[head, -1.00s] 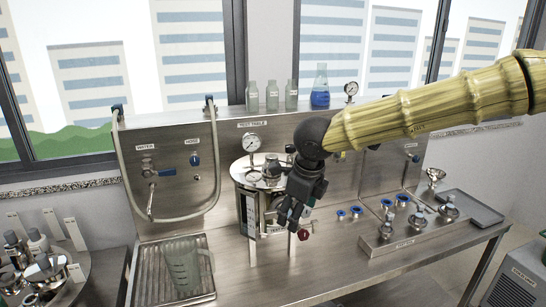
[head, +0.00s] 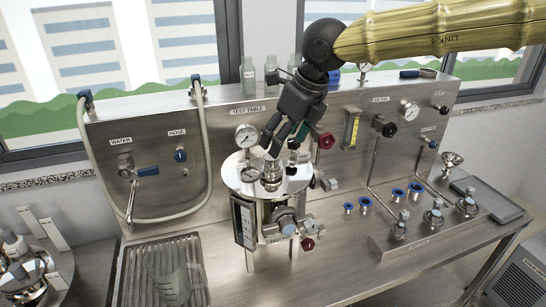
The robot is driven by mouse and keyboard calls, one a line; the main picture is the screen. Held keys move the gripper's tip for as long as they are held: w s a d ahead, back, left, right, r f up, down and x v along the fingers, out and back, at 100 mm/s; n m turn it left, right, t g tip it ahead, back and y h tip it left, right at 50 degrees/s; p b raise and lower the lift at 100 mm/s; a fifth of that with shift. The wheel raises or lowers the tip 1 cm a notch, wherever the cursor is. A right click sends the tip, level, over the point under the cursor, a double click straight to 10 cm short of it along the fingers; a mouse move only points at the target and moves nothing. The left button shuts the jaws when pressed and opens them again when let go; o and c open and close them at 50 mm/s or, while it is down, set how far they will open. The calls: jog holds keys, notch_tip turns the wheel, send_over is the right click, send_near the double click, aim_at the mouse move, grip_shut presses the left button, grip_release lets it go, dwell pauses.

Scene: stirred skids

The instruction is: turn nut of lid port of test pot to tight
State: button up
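The test pot (head: 262,206) is a steel vessel on the bench, with a round shiny lid (head: 240,180), a gauge and fittings. A lid port (head: 272,172) stands up from the middle of the lid. Its nut is too small and too partly covered to make out clearly. My gripper (head: 273,148) points down just above this port. Its dark fingers are apart, with the port top at or just below the tips. I cannot tell whether they touch it.
A pressure gauge (head: 247,135) stands behind the lid. A hose (head: 205,150) hangs at left above a drain tray (head: 130,285). Small valves (head: 400,225) stand on a block at right.

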aim_at(273, 163)
jog(key=p+x, duration=0.1)
jog(key=x, duration=0.6)
jog(key=shift+w+p, duration=0.2)
jog(key=shift+p, duration=0.2)
jog(key=shift+s+a+f, duration=0.15)
jog(key=shift+a+f, duration=0.15)
jog(key=shift+f, duration=0.45)
jog(key=shift+w+f, duration=0.3)
jog(key=shift+f, duration=0.05)
jog(key=shift+s, duration=0.1)
jog(key=shift+s+r, duration=0.1)
jog(key=shift+c, duration=1.2)
jog(key=c, duration=0.8)
